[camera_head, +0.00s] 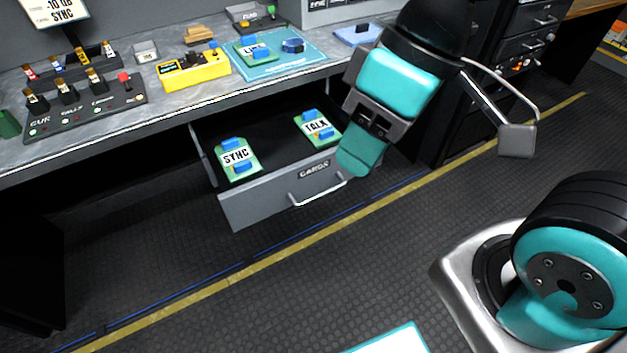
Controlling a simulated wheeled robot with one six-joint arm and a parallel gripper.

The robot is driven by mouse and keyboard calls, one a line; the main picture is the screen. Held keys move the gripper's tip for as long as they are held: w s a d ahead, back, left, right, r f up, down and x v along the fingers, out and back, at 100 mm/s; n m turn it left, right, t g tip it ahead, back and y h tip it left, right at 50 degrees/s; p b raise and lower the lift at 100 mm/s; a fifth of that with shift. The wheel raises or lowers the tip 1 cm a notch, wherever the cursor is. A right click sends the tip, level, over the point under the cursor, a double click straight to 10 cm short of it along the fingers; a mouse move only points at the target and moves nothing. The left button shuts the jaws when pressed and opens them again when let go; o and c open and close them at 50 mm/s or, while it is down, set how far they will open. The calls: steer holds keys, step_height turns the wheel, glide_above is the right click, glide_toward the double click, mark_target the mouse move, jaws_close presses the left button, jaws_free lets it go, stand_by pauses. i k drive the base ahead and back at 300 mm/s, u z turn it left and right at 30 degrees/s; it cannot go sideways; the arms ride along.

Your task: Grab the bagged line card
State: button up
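A green card with blue parts and a white label that seems to read LINE (254,49) lies on a teal mat (283,69) on the counter. I cannot make out a bag around it. A flat blue-grey item (358,35) lies on the counter to the right of the mat; I cannot tell what it is. My gripper (362,150) hangs in front of the counter, beside the right end of the open drawer and apart from the LINE card. Its teal finger points down, and its opening is hidden from this side.
An open drawer (270,198) labelled CARDS sticks out below the counter, holding a SYNC card (237,158) and a TALK card (317,128). A yellow device (194,72) and a black switch panel (88,108) stand left of the mat. The floor in front is clear.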

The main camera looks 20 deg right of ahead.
mark_target(253, 52)
steer(key=z, duration=1.65)
steer(key=i, duration=2.65)
steer(key=u, duration=3.75)
steer(key=i, duration=0.55)
steer(key=z, duration=0.05)
